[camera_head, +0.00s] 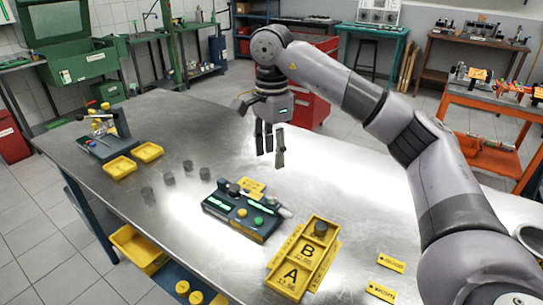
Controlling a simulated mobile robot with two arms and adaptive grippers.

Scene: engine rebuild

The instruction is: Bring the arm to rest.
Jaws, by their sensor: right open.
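My right arm comes in from the right edge and arches over the metal table (330,185). My right gripper (270,148) hangs above the far part of the table with its fingers pointing down. It is open and nothing shows between its fingers. It is apart from the dark device and the yellow tray on the table. My left gripper is not in view.
A dark device (240,222) with green lights sits mid-table. A yellow tray (303,258) marked A and B holds a dark cylinder (320,228). Several grey cylinders (168,178) stand left. Small yellow bins (120,167) and a fixture (103,140) stand at far left.

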